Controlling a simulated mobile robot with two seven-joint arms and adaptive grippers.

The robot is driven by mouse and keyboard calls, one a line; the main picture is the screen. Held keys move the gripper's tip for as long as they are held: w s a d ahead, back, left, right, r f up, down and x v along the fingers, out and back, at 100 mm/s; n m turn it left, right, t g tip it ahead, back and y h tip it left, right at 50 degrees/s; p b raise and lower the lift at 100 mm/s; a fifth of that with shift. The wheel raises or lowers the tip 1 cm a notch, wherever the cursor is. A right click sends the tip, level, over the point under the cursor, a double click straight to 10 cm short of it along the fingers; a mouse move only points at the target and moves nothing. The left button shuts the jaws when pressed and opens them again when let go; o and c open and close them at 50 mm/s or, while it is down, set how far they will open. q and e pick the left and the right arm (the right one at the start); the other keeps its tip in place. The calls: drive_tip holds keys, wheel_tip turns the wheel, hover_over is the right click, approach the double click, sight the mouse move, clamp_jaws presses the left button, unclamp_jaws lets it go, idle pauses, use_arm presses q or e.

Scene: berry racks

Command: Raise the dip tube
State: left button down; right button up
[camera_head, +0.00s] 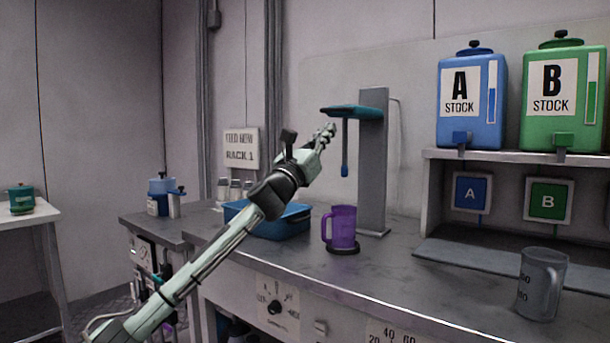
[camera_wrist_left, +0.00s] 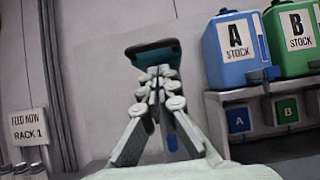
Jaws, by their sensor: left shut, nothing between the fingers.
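The dip tube (camera_head: 345,150) is a thin rod with a blue lower end, hanging from the teal arm (camera_head: 350,111) of a grey stand (camera_head: 373,165). In the head view it hangs above a purple jug (camera_head: 342,227), its tip clear of the rim. My left gripper (camera_head: 328,131) is shut and empty, just left of the teal arm and the tube. In the left wrist view the gripper (camera_wrist_left: 157,72) points at the teal arm (camera_wrist_left: 150,52). The blue end of the tube (camera_wrist_left: 172,142) shows partly behind the fingers. My right gripper is not in view.
A blue tray (camera_head: 270,222) lies behind the purple jug. A grey jug (camera_head: 541,284) stands at the counter's right front. Stock tanks A (camera_head: 470,100) and B (camera_head: 562,97) stand on a shelf at right. The counter (camera_head: 400,262) between the jugs is clear.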

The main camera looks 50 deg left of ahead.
use_arm(q)
drive_tip(key=b+v, duration=0.1)
drive_tip(key=v, duration=0.9)
drive_tip(key=shift+f+b, duration=0.25)
drive_tip(key=shift+b, duration=0.1)
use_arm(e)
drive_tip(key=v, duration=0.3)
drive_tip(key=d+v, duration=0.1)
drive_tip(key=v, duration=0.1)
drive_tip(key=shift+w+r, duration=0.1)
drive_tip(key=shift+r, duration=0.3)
use_arm(q)
drive_tip(key=shift+s, duration=0.1)
